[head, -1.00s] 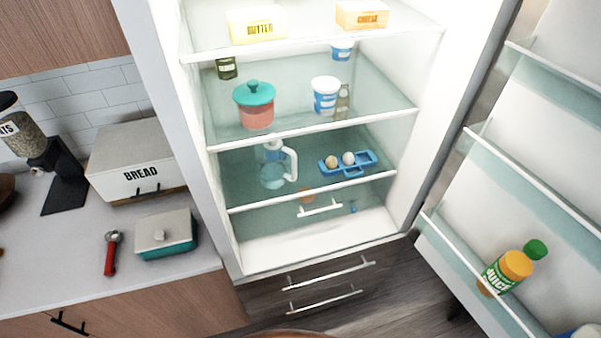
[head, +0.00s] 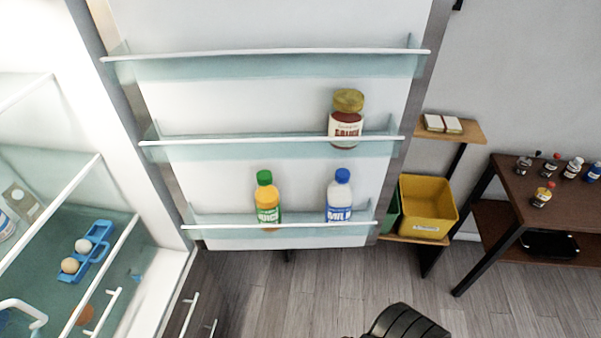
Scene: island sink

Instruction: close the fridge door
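The fridge door (head: 270,105) stands wide open in the head view, its inner side facing me. It is hinged at its left edge beside the fridge body (head: 165,255). Its shelves hold a juice bottle (head: 266,203), a milk bottle (head: 339,200) and a jar with an olive-coloured lid (head: 346,120). The open fridge interior shows at the left, with a blue egg holder (head: 88,250) on a shelf. A black ribbed part of mine shows at the bottom edge. Neither gripper can be made out.
A yellow bin (head: 428,208) stands on a small shelf unit just right of the door. A dark brown table (head: 550,205) with several small bottles is at the right. The wood floor (head: 310,295) in front of the door is clear.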

